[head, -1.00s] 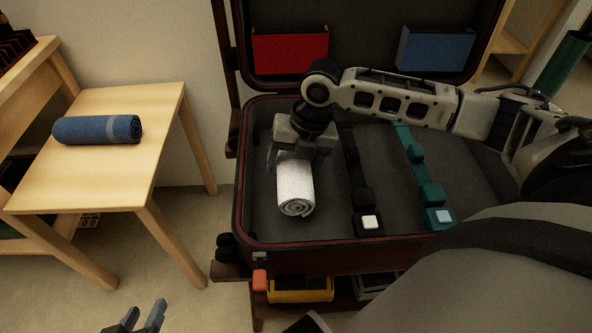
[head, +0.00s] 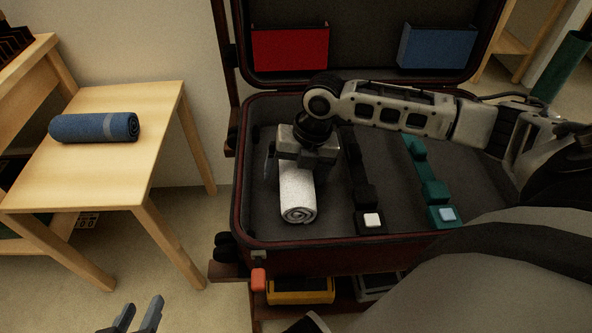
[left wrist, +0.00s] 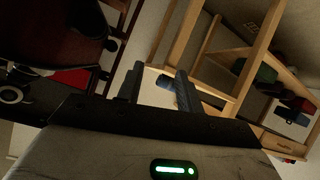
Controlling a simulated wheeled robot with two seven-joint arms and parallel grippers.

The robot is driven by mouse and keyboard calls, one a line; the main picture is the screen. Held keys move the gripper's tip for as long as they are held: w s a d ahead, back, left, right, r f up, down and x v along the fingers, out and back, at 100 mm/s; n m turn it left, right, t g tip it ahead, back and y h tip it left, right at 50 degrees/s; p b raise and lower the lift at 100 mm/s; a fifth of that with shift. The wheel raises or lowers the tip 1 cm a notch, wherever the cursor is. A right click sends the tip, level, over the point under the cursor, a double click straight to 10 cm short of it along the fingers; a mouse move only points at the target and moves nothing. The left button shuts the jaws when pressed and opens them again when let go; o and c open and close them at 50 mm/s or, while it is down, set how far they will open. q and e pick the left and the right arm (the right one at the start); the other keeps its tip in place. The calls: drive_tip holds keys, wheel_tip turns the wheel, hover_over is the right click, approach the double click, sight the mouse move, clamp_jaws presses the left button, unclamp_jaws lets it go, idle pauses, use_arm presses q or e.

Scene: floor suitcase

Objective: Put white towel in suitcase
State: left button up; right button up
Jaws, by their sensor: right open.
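A rolled white towel (head: 298,197) lies in the left part of the open suitcase (head: 300,246), its spiral end facing me. My right gripper (head: 300,160) is over the towel's far end, its jaws open. The towel seems to rest on the suitcase floor; its far end is hidden under the gripper. My left gripper (head: 138,318) is low at the bottom left, outside the suitcase, its two fingers apart with nothing between them. In the left wrist view the left gripper's fingers (left wrist: 160,88) are also apart.
A rolled blue towel (head: 95,128) lies on a wooden table (head: 110,180) at the left. Black (head: 366,195) and teal (head: 430,185) straps cross the suitcase. Red (head: 290,50) and blue (head: 436,48) items sit in the lid. Floor is free between table and suitcase.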

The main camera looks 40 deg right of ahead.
drive_tip(key=p+v, duration=0.3)
drive_tip(key=v, duration=0.8)
drive_tip(key=shift+p, duration=0.4)
use_arm(q)
drive_tip(key=shift+s+a+f+g+y, duration=0.2)
drive_tip(key=shift+s+a+g+y, duration=0.3)
drive_tip(key=shift+a+g, duration=0.2)
use_arm(e)
drive_tip(key=shift+s+r, duration=0.1)
drive_tip(key=shift+r, duration=0.35)
